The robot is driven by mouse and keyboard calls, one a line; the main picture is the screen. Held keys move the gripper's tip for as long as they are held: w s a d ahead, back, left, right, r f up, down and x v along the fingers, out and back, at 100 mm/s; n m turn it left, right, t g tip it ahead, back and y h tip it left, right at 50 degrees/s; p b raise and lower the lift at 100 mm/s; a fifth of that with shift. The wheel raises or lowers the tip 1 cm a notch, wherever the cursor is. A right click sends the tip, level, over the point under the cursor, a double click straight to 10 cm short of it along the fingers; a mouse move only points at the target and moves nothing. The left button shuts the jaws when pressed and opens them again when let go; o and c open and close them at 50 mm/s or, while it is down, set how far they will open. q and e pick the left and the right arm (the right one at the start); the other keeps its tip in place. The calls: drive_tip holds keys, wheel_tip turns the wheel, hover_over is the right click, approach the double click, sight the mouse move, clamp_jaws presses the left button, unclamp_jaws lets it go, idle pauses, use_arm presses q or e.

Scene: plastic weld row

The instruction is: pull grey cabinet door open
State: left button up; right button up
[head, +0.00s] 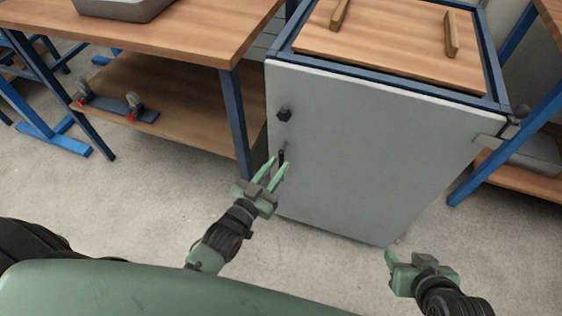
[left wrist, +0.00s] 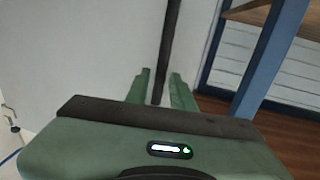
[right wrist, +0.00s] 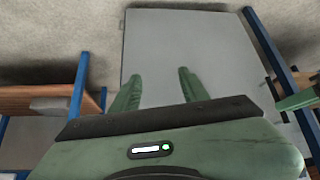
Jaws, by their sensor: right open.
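The grey cabinet door (head: 370,150) fills the front of the blue-framed cabinet in the head view. It appears closed or nearly closed. A dark upright bar handle (head: 282,156) is near its left edge, below a dark knob (head: 284,115). My left gripper (head: 273,170) is at the handle, its green fingers close together on either side of it. In the left wrist view the dark handle bar (left wrist: 170,40) runs between the fingers (left wrist: 161,76). My right gripper (head: 405,258) is open and empty, low in front of the door's right side. The door also shows in the right wrist view (right wrist: 190,45).
A wooden workbench (head: 180,30) with a blue leg (head: 238,120) stands close left of the cabinet. Another blue-legged bench (head: 500,165) stands at the right. The concrete floor (head: 130,190) in front of the door is clear apart from my arms.

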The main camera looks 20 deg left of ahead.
use_arm(q)
drive_tip(key=shift+x, duration=1.4)
use_arm(e)
drive_tip(key=w+r, duration=0.1)
drive_tip(key=w+a+t, duration=0.1)
drive_tip(key=shift+w+r+t, duration=0.3)
drive_tip(key=shift+w+r, duration=0.1)
use_arm(q)
drive_tip(key=shift+c, duration=0.2)
clamp_jaws()
